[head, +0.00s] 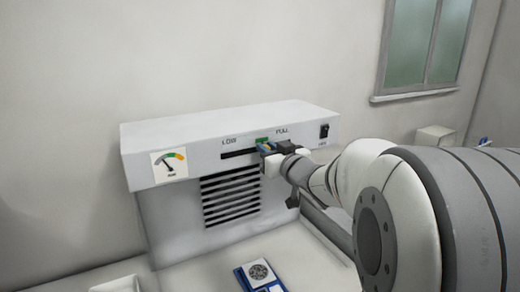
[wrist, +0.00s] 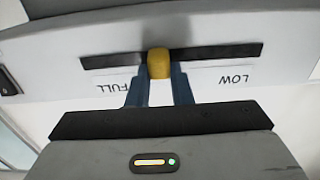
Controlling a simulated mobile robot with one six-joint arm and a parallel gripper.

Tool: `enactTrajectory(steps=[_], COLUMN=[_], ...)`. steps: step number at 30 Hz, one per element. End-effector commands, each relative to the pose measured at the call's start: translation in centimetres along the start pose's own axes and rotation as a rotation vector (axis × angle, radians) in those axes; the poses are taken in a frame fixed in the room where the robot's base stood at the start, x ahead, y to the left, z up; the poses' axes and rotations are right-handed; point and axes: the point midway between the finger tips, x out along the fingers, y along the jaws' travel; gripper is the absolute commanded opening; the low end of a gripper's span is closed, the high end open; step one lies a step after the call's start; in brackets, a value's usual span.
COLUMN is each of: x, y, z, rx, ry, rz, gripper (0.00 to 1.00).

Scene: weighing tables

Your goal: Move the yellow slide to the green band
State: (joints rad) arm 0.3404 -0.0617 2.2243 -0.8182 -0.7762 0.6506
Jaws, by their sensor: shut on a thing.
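The yellow slide (wrist: 159,63) sits in a dark horizontal slot (wrist: 215,52) in the white panel. In the wrist view it is near the slot's middle, slightly nearer the FULL end; the labels appear upside down there. My gripper (wrist: 159,76) is shut on the slide, one blue finger on each side. In the head view my gripper (head: 267,148) covers the slot's right part and hides the slide.
A black switch (head: 324,131) is at the right of the panel. A dark grille (head: 231,195) lies below the slot. A blue-edged item (head: 259,275) with a round grille lies on the table in front. A window (head: 425,45) is on the back wall.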

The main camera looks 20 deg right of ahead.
Motion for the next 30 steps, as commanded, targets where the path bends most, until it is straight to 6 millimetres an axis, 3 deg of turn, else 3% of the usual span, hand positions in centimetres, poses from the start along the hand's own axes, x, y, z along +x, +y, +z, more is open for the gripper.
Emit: enactTrajectory(steps=[2,3,10,20,30], x=[0.0,0.0,0.0,-0.5,-5.6], y=[0.0,0.0,0.0,0.1,0.0], z=[0.0,0.0,0.0,0.0,0.1], rx=[0.000,0.000,0.000,0.000,-0.002], ry=[0.001,0.001,0.001,0.002,0.002], rz=[0.000,0.000,0.000,0.002,0.004], gripper=[0.00,0.22,0.40,0.42,0.42])
